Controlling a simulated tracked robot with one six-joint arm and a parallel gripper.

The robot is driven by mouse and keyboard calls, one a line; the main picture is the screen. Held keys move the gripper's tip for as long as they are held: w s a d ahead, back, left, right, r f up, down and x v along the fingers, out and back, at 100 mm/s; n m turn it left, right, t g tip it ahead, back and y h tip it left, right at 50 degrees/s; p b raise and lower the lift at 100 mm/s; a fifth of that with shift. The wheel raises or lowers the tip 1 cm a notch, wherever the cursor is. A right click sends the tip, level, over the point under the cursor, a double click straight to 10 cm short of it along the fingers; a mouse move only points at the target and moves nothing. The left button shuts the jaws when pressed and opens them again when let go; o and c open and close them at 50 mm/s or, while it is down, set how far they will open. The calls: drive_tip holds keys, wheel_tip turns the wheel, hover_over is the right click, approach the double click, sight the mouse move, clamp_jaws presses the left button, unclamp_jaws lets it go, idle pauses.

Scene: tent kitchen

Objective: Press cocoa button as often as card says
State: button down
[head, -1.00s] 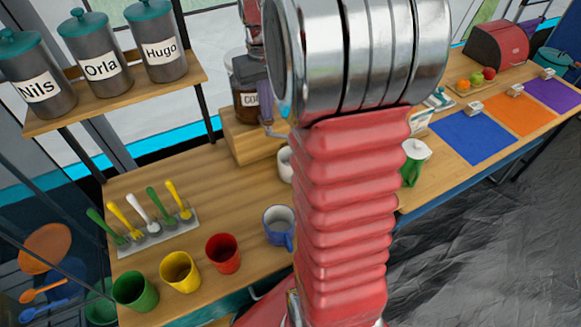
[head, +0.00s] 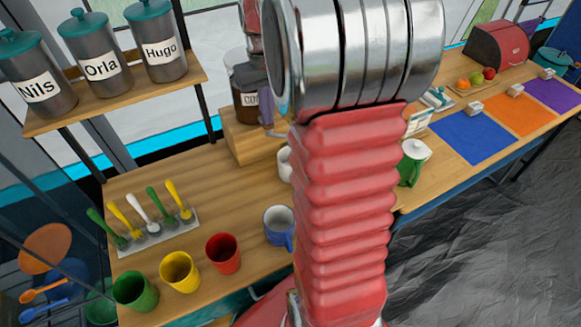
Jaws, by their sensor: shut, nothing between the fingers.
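The cocoa dispenser (head: 246,88), a clear jar with dark brown contents and a label starting "CO", stands on a wooden block (head: 245,139) left of my arm. My arm hides part of it, and I cannot make out its button. My gripper (head: 267,118) is small and partly hidden at the jar's right side; it looks shut and empty, pointing down. I cannot tell whether it touches anything. A white card-like panel (head: 418,122) shows just right of my arm; its marks are too small to read and my arm covers part of it.
Blue (head: 279,224), red (head: 223,253), yellow (head: 179,271) and green (head: 134,290) cups line the counter's front edge. A spoon rack (head: 158,233) stands behind them. Named canisters (head: 163,50) fill the upper shelf. A green-and-white jug (head: 412,163) stands right of my arm.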

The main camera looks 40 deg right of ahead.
drive_tip(key=shift+r, duration=1.2)
wheel_tip(320, 180, up, 6)
idle(0.9)
idle(0.4)
